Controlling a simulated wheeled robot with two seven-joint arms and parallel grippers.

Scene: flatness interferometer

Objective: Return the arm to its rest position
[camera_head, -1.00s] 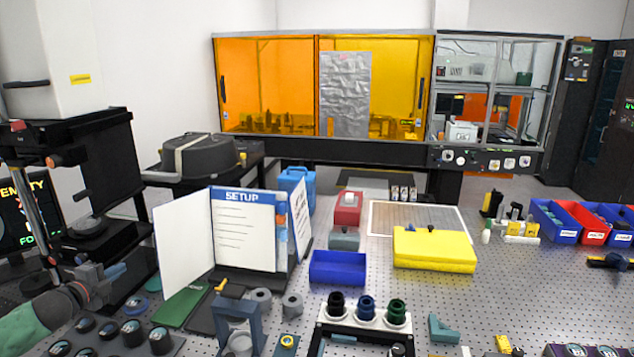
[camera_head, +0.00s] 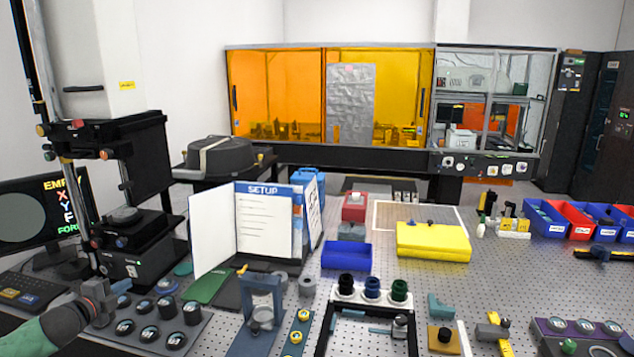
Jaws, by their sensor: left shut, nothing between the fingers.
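My left arm comes in at the lower left, with a green sleeve-like forearm. Its gripper (camera_head: 112,291) is shut and empty. It hangs over the left edge of the dark tray of round optics (camera_head: 148,325), in front of the black interferometer stand (camera_head: 135,262). My right gripper is not in the picture.
A keyboard (camera_head: 28,290) and a monitor (camera_head: 42,212) are at the left. The SETUP binder (camera_head: 263,222) stands mid-table. A blue bin (camera_head: 346,256), a yellow case (camera_head: 433,241) and a rack with dark knobs (camera_head: 371,291) are to the right. Perforated table shows between them.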

